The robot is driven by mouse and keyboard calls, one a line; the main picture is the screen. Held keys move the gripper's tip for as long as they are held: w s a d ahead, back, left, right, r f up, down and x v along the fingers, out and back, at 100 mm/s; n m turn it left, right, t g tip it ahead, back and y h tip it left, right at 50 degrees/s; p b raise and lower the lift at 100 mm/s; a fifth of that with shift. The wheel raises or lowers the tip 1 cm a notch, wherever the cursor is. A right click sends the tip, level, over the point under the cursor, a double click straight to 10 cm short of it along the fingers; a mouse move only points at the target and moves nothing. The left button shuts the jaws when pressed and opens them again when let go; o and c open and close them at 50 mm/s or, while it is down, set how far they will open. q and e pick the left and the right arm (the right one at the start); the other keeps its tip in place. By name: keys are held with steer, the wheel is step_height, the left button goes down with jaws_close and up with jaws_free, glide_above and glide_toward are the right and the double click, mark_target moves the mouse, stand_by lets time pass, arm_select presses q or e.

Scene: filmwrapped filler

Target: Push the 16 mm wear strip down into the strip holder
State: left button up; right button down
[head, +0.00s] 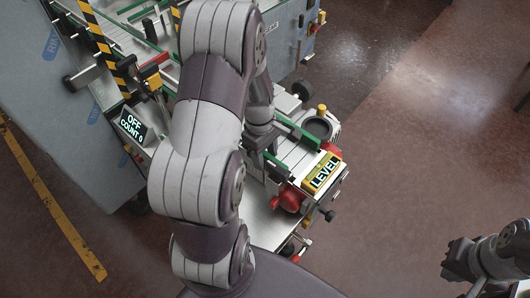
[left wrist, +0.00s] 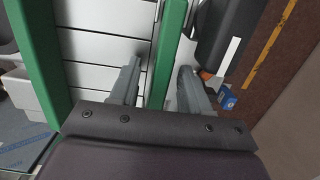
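Two long green strips run along the conveyor in the head view: one on the far side (head: 298,131) and one on the near side (head: 276,166). I cannot tell which is the 16 mm wear strip, and no separate strip holder can be made out. My left gripper (head: 256,158) is low at the conveyor, partly hidden by my arm. In the left wrist view its fingers (left wrist: 160,68) are apart, on either side of a green strip (left wrist: 166,50); contact is unclear. Another green strip (left wrist: 38,60) is at the left. My right gripper (head: 458,260) is off to the right, away from the conveyor.
A yellow LEVEL sign (head: 322,173) and red knobs (head: 288,199) are at the conveyor's end. An OFF/COUNT 0 display (head: 132,127) stands at left. A dark block (left wrist: 228,35) is beside the right finger. Floor at right is clear.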

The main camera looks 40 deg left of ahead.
arm_select(q)
steer(key=shift+r, duration=0.25)
steer(key=r, duration=0.3)
steer(key=r+b, duration=0.1)
steer(key=r, duration=0.2)
steer(key=a+r+b, duration=0.1)
steer(key=r, duration=0.2)
steer(key=shift+a+r, duration=0.1)
step_height(320, 180, up, 2)
steer(key=shift+w+a+r+p, duration=0.15)
steer(key=shift+r+p, duration=0.1)
steer(key=shift+p, duration=0.5)
